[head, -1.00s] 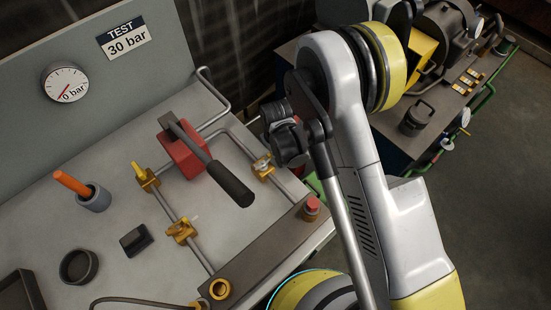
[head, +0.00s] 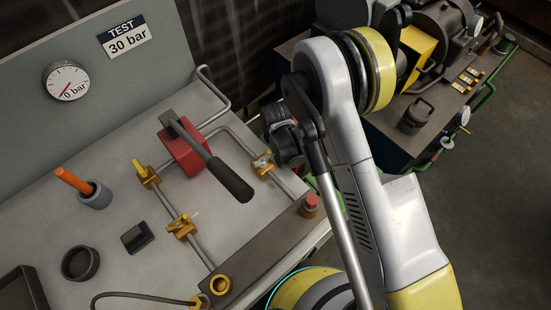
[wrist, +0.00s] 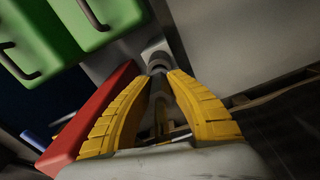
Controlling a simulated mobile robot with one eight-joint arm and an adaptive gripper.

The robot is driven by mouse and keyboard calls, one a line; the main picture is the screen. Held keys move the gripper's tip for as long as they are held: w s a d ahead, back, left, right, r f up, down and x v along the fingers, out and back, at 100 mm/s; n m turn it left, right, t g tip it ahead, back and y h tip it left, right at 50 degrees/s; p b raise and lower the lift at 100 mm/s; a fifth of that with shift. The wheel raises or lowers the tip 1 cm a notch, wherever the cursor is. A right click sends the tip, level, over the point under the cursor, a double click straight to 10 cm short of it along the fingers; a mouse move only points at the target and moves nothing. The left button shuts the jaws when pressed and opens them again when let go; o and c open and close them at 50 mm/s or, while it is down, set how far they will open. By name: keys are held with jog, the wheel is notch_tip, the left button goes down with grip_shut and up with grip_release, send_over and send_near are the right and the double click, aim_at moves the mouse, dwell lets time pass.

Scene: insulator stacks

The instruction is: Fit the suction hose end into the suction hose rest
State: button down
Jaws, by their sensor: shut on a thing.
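In the wrist view, my gripper (wrist: 159,74) has its two yellow ribbed fingers closed in around a small grey cylindrical fitting (wrist: 157,59). I take this for the suction hose end, though little of it shows. A dark, narrow shape runs back between the fingers; I cannot tell whether it is hose. In the head view my gripper is out of sight, beyond the bench's front edge and behind my arm. I cannot make out the suction hose rest for certain in either view.
Close by in the wrist view are a red block (wrist: 92,115) at left and green boxes (wrist: 105,18) with dark handles. The head view shows a test bench (head: 120,215) with a red lever pump (head: 184,152), brass fittings and pipes. A machine cart (head: 440,105) stands at back right.

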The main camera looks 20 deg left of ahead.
jog(key=shift+s+d+f, duration=0.15)
jog(key=shift+s+f, duration=0.05)
jog(key=shift+f, duration=0.8)
jog(key=c, duration=1.3)
grip_release()
notch_tip(320, 180, up, 10)
jog(key=shift+w, duration=0.15)
